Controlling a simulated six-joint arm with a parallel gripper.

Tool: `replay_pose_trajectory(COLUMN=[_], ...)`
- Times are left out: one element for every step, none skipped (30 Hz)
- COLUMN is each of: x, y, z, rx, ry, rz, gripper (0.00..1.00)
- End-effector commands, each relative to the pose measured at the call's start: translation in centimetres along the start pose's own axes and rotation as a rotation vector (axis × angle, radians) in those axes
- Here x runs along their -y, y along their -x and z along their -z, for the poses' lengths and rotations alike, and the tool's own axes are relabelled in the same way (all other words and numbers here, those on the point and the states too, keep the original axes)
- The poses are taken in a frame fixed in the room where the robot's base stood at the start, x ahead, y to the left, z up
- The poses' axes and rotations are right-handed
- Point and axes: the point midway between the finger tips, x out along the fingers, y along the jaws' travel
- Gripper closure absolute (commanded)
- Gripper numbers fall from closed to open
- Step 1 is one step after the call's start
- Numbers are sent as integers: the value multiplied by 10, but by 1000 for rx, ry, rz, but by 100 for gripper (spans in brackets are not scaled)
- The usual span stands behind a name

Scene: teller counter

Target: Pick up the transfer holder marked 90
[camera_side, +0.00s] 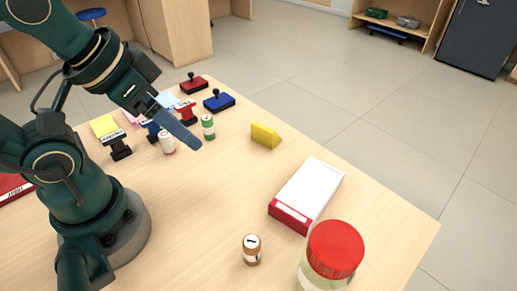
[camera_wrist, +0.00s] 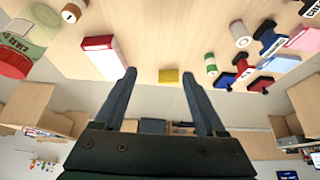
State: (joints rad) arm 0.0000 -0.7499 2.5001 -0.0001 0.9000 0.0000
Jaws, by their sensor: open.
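I cannot read a mark 90 on anything, so I cannot tell which thing is the transfer holder. My gripper (camera_side: 192,140) is open and empty above the wooden counter. In the wrist view its two fingers are spread (camera_wrist: 159,74). A yellow wedge-shaped block (camera_side: 265,135) stands on the counter, right of my gripper in the side view. In the wrist view the yellow block (camera_wrist: 168,77) appears between the fingertips, beyond them and apart.
A white box with a red end (camera_side: 312,188), a red-lidded jar (camera_side: 335,248) and a small brown-and-white cylinder marked 1 (camera_side: 251,250) stand at the front right. A green-and-white cylinder (camera_side: 208,127) and a white-and-red one (camera_side: 167,142) stand near my gripper. The counter's middle is clear.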

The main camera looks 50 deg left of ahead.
Motion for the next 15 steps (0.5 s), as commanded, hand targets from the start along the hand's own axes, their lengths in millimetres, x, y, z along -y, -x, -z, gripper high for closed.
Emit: replay_pose_trajectory(x=[0, 0, 0, 0, 0, 0, 0, 0, 1, 2, 3, 6, 10, 14, 21], y=[0, 0, 0, 0, 0, 0, 0, 0, -1, -2, -3, -6, -8, -11, -15], z=[0, 0, 0, 0, 0, 0, 0, 0, -1, -2, -3, -7, -10, -14, -21], rx=[0, 0, 0, 0, 0, 0, 0, 0, 5, 14, 28, 55, 83, 115, 168], ry=[0, 0, 0, 0, 0, 0, 0, 0, -4, -10, -20, -39, -59, -85, -127], rz=[0, 0, 0, 0, 0, 0, 0, 0, 3, 9, 17, 33, 50, 72, 108], gripper=[4, 0, 0, 0, 0, 0, 0, 0, 0, 0, 0, 0, 0, 0, 0])
